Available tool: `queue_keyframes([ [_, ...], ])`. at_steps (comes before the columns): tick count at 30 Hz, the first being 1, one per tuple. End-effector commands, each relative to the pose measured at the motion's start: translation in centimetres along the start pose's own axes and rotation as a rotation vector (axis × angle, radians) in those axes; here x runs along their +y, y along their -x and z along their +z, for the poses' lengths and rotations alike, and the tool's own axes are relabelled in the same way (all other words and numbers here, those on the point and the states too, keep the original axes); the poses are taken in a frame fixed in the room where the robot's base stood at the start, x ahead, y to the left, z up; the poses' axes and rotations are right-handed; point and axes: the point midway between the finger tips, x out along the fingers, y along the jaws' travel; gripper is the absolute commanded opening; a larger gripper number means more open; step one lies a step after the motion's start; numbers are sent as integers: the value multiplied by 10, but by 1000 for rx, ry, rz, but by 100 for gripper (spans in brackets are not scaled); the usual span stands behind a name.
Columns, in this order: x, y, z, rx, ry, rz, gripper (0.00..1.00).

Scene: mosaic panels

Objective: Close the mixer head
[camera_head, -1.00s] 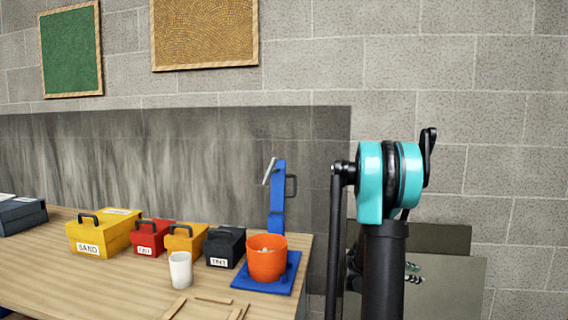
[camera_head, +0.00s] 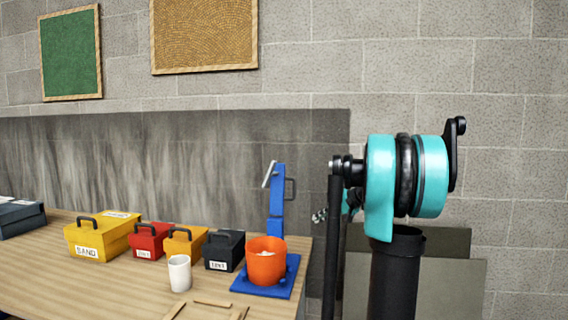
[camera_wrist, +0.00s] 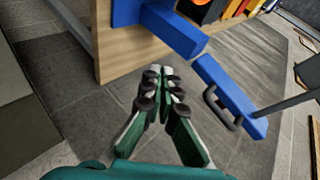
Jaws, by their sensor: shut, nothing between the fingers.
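The blue mixer head (camera_head: 277,190) stands raised and upright at the back of its blue base (camera_head: 286,288), near the right end of the table. It has a dark side handle (camera_head: 290,188) and a grey beater piece (camera_head: 269,174) at its top left. An orange bowl (camera_head: 266,262) with pale contents sits on the base. My gripper (camera_head: 319,215) shows just right of the mixer, partly hidden behind my arm. In the wrist view, my gripper (camera_wrist: 165,72) is shut and empty, and the blue head (camera_wrist: 228,92) lies to its right, apart from it.
Yellow (camera_head: 97,240), red (camera_head: 149,243), second yellow (camera_head: 184,243) and dark (camera_head: 224,252) boxes line the wooden table (camera_head: 100,284). A white cup (camera_head: 179,273) and wooden strips (camera_head: 211,303) lie in front. Panels (camera_head: 445,285) lean against the wall at right.

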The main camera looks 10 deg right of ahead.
Motion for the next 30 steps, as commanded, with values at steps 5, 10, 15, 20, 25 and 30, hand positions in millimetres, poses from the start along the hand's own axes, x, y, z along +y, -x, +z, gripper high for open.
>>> queue_keyframes([
  [5,-102,43,-22,9,-266,-314,0],
  [10,-160,79,-37,-12,-419,-507,0],
  [15,-179,90,-42,-25,-466,-571,0],
  [20,-188,76,-43,-28,-466,-573,0],
  [25,-205,49,-46,-29,-465,-572,0],
  [30,-222,20,-49,-28,-465,-571,0],
])
